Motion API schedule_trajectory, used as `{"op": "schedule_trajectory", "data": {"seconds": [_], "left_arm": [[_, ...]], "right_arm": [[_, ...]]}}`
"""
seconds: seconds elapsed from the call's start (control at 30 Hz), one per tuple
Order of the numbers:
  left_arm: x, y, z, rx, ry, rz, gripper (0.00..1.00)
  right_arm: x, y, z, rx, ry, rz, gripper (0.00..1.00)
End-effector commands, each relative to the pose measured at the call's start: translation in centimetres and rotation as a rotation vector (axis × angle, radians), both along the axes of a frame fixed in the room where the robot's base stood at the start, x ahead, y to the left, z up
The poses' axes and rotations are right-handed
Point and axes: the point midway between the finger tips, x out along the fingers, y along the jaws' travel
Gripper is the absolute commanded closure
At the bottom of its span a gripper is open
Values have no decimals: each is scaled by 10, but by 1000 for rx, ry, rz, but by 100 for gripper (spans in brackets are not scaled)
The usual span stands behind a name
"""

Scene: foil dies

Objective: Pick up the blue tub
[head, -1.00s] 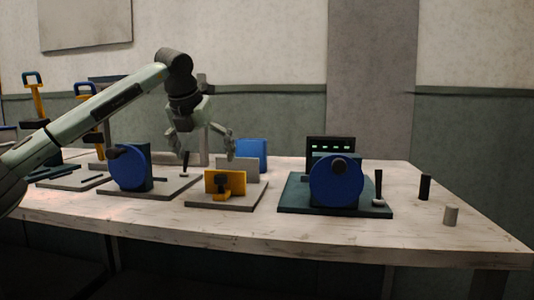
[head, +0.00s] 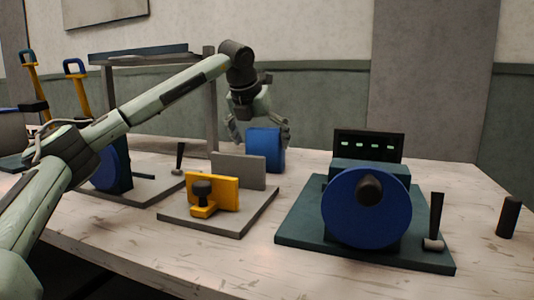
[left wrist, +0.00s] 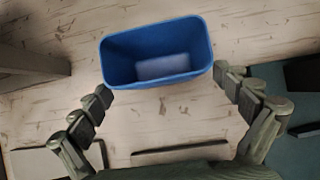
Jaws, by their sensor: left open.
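The blue tub (head: 264,151) stands on the table behind a grey upright plate. In the left wrist view the tub (left wrist: 158,42) is an open-topped, empty-looking box with rounded corners. My left gripper (head: 260,133) is open above and around the tub's upper part in the head view. In the left wrist view the open left gripper (left wrist: 163,82) has one finger on each side of the tub's near end, with the right fingertip very near its wall. Whether either finger touches cannot be told. My right gripper is not in view.
A yellow bracket with a dark knob (head: 212,194) and a grey plate (head: 238,171) stand on a base in front of the tub. A machine with a blue wheel (head: 366,207) stands to the right. A grey frame (head: 211,100) is at left. A black cylinder (head: 508,216) stands far right.

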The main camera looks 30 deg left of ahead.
Motion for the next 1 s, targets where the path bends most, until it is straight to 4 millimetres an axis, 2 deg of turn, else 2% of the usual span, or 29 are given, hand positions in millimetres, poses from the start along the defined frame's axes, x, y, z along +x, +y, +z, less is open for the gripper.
{"op": "schedule_trajectory", "data": {"seconds": [0.27, 0.57, 0.9, 0.93, 1.0], "left_arm": [[22, 4, -34, 1, 3, 0, 0], [26, 5, -39, 1, 0, -1, 0], [26, 5, -39, 0, 0, 0, 40], [26, 5, -39, 0, 0, 0, 43], [26, 5, -38, 0, -1, 0, 43]], "right_arm": [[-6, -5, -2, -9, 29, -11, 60], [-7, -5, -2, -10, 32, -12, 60], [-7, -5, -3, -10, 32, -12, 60], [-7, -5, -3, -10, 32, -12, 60], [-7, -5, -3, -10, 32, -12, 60]]}}
